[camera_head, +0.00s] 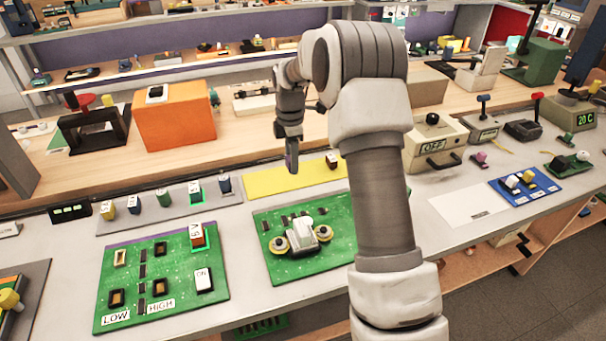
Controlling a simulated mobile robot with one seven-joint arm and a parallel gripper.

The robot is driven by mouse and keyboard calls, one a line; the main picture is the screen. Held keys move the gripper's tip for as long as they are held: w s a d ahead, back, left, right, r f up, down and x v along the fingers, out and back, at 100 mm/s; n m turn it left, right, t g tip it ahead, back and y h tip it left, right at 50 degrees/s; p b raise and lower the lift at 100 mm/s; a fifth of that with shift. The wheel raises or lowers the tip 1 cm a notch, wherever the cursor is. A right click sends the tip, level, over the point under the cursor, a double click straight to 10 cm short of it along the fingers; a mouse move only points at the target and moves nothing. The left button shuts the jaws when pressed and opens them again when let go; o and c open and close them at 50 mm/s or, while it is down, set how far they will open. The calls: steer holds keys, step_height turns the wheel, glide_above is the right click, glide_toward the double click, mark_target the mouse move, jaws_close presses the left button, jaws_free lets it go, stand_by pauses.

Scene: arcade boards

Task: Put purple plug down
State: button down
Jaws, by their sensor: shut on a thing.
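My gripper (291,158) points down over the yellow board (262,183), near its middle. It is shut on a small dark thing at its tip, taken to be the purple plug; its colour and shape are hard to make out. I cannot tell whether the tip touches the board or hangs just above it. A small block (331,161) stands at the right end of the yellow board.
A green board (268,262) with a grey device lies in front, and another green board (125,270) with switches lies to the left. A row of blocks stands on a grey strip (122,222). A pinkish piece (480,158) stands at the right. My arm hides part of the bench.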

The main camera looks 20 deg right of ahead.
steer(key=w+a+f, duration=0.2)
steer(key=w, duration=0.1)
steer(key=w+a+f, duration=0.1)
steer(key=w+f, duration=0.1)
steer(key=w, duration=0.1)
steer(key=w+a+f, duration=0.2)
steer(key=w+f, duration=0.1)
steer(key=w, duration=0.1)
steer(key=shift+a, duration=0.3)
steer(key=shift+w+f, duration=0.1)
steer(key=shift+f, duration=1.85)
steer(key=shift+f, duration=0.2)
steer(key=shift+c, duration=2.1)
jaws_free()
